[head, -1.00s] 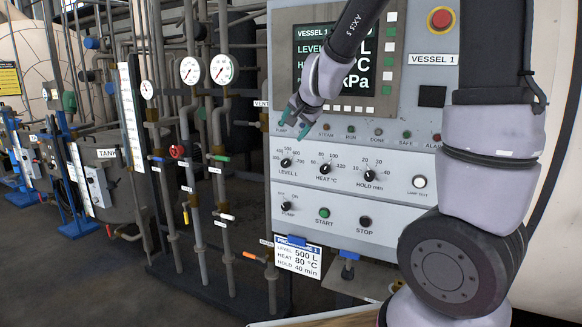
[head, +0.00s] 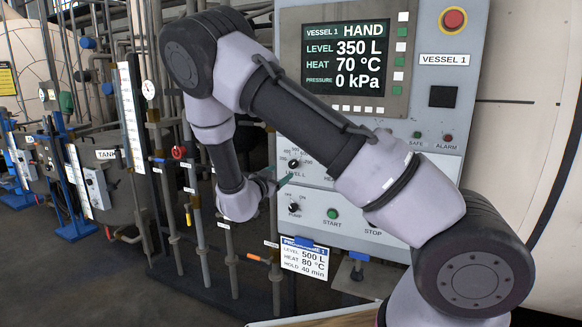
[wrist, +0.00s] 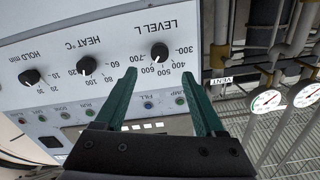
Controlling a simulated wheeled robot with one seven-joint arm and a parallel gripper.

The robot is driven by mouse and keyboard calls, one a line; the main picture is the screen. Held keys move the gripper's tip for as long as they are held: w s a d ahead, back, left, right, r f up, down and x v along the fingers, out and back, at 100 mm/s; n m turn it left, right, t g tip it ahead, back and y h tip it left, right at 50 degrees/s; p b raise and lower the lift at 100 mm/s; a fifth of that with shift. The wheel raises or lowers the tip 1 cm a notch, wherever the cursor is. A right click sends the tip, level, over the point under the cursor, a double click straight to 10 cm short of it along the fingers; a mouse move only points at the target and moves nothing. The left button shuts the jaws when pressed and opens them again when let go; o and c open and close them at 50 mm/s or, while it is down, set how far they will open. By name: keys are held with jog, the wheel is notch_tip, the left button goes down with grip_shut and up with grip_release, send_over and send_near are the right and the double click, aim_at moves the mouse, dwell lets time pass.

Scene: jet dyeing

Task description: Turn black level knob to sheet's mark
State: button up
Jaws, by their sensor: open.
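The black level knob (head: 293,163) is on the grey control panel, under the LEVEL L scale. It shows upside down in the wrist view (wrist: 159,52), in front of my fingertips; its exact pointer mark is too small to read. The sheet (head: 304,259) hangs below the panel and reads level 500 L, heat 80 °C, hold 40 min. The screen (head: 345,57) reads level 350 L. My gripper (wrist: 164,76) is open, its two green fingers apart with nothing between them. In the head view its fingers (head: 284,181) are beside the knob, apart from it.
The heat knob (wrist: 87,65) and hold knob (wrist: 31,76) are beside the level knob. Start (head: 332,213) and pump (head: 294,208) controls sit below. Gauges and pipes (wrist: 267,101) stand beside the panel. My arm hides part of the panel.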

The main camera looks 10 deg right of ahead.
aim_at(292, 165)
jog(key=x, duration=0.9)
jog(key=shift+w+d, duration=0.1)
jog(key=shift+w, duration=0.05)
jog(key=shift+c, duration=0.4)
grip_shut()
jog(key=n, duration=0.3)
jog(key=shift+n, duration=2.3)
jog(key=shift+f, duration=0.1)
